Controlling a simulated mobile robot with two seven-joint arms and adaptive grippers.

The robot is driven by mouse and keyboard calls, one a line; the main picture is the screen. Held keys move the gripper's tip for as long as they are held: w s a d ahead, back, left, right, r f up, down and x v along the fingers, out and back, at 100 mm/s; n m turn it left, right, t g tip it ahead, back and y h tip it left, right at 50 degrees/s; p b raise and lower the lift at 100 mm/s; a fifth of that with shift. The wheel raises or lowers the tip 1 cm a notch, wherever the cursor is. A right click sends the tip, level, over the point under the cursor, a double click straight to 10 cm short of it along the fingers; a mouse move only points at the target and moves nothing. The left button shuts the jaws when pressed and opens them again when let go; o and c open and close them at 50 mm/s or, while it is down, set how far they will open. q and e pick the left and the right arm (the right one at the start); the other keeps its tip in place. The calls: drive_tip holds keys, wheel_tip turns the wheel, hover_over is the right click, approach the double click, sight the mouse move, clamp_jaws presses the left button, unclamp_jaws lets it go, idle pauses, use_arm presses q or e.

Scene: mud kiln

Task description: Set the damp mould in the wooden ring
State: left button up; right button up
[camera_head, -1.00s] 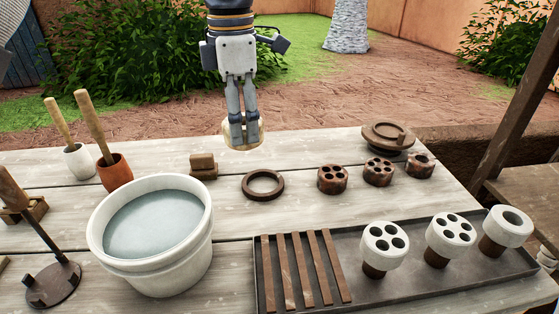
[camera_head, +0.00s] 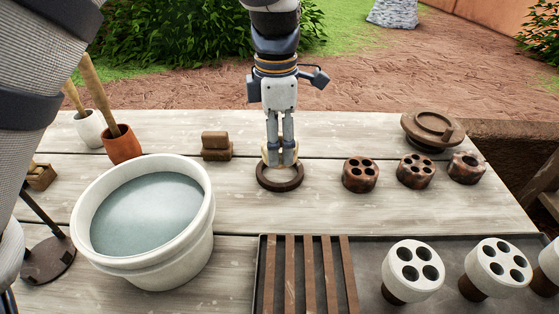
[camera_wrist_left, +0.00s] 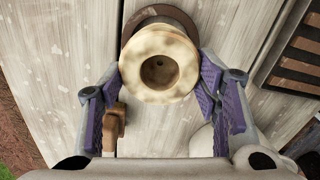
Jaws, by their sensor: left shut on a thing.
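My left gripper (camera_head: 281,160) is shut on the damp mould (camera_wrist_left: 160,62), a cream, mottled round piece with a hole in its middle. In the head view the fingers hide most of the mould, and only pale slivers show between and beside them. The dark wooden ring (camera_head: 280,184) lies flat on the table right below the fingertips. In the left wrist view part of the ring (camera_wrist_left: 185,19) shows behind the mould's upper edge. The mould is at the ring's opening; I cannot tell whether it rests inside or is just above. My right gripper is not in view.
A white bucket of water (camera_head: 86,220) stands front left. A small brown block (camera_head: 216,148) sits left of the ring. Brown holed pieces (camera_head: 361,174) stand to the right. A dark tray (camera_head: 372,245) with slats and white holed pieces is in front. Table around the ring is clear.

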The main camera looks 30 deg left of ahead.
use_arm(q)
wheel_tip(320, 180, down, 4)
drive_tip(key=shift+f, duration=0.25)
drive_tip(key=shift+f, duration=0.15)
drive_tip(key=o, duration=1.5)
drive_tip(key=shift+c, duration=0.2)
wheel_tip(320, 180, up, 12)
drive_tip(key=shift+r, duration=0.15)
